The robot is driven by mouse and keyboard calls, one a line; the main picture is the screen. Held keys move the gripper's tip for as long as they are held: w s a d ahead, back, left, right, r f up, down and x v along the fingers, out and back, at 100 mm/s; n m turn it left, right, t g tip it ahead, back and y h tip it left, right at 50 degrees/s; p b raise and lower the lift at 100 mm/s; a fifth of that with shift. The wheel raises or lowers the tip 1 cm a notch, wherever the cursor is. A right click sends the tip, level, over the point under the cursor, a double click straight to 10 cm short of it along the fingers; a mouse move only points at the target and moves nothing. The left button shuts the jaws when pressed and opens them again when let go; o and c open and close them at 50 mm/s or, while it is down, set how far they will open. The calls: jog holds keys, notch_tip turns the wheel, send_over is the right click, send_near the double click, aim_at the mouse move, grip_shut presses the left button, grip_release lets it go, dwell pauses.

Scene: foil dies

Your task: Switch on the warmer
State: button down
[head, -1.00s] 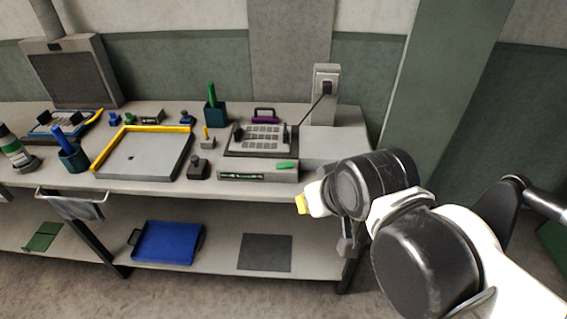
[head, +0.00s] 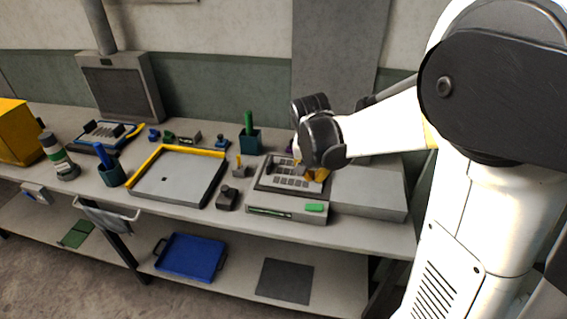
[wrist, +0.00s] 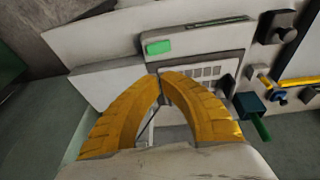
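The warmer (head: 276,205) is a grey bench unit with a slotted grid plate on top. A green switch-like piece (head: 314,208) sits at the right of its front strip; it also shows in the wrist view (wrist: 158,47). I cannot tell the switch's state.
A plain grey box (head: 368,192) stands right of the warmer. A yellow-edged tray (head: 178,178), a dark stamp-like block (head: 227,198) and a teal cup (head: 250,141) stand to the left. A blue tray (head: 191,256) lies on the lower shelf.

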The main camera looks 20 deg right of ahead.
aim_at(317, 203)
jog(key=shift+w+d+f, duration=0.15)
jog(key=shift+w+f, duration=0.2)
jog(key=shift+w, duration=0.05)
jog(key=b+x, duration=0.1)
jog(key=x, duration=0.3)
jog(key=b+x, duration=0.1)
jog(key=x, duration=0.3)
jog(key=b+x, duration=0.2)
jog(key=x, duration=0.2)
jog(key=shift+s+d+f, duration=0.1)
jog(key=shift+s+f, duration=0.25)
jog(key=shift+s+d+f, duration=0.1)
jog(key=shift+f, duration=0.5)
